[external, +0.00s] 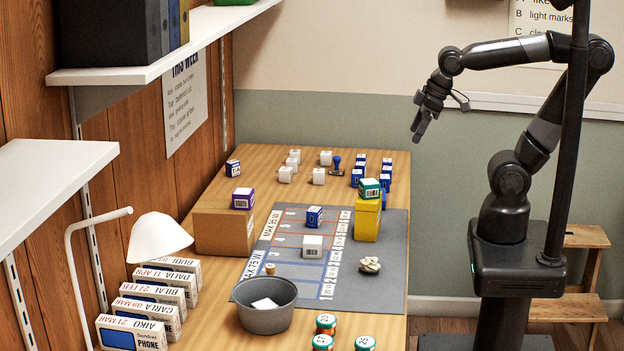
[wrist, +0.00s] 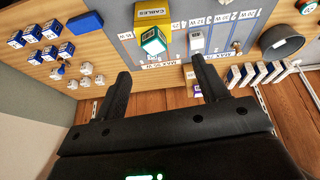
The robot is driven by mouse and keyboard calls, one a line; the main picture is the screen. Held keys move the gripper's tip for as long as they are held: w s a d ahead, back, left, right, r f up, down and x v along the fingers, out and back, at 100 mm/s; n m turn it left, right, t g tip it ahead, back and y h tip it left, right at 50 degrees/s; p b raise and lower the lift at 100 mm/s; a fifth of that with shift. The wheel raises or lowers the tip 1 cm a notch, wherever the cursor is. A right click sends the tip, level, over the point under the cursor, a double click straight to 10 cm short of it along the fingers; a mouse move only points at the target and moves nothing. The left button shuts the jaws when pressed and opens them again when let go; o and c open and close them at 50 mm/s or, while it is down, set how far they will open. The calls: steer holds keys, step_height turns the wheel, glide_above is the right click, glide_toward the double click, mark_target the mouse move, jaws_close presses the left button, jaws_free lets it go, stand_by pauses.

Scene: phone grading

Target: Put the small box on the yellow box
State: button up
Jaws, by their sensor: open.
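The yellow box (external: 367,222) stands on the grey mat near its right edge; it is labelled CABLES in the wrist view (wrist: 152,12). A small green-and-white box (external: 369,188) with a barcode rests on top of it; it also shows in the wrist view (wrist: 153,42). My gripper (external: 441,117) is raised high, to the right of and well above the boxes. Its fingers are apart and empty in the wrist view (wrist: 160,67). Other small boxes are a blue one (external: 314,216) and a white one (external: 312,246) on the mat, and a purple one (external: 243,198) on a cardboard box.
The grey mat (external: 385,285) has printed lanes and a crumpled paper piece (external: 370,265). A grey bowl (external: 265,318) and phone boxes (external: 140,334) are at the front. White and blue cubes stand at the back of the table. A lamp (external: 158,238) is at left.

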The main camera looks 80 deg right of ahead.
steer(key=shift+s+a+m+t, duration=0.15)
steer(key=shift+s+m+t, duration=0.3)
steer(key=shift+s, duration=0.8)
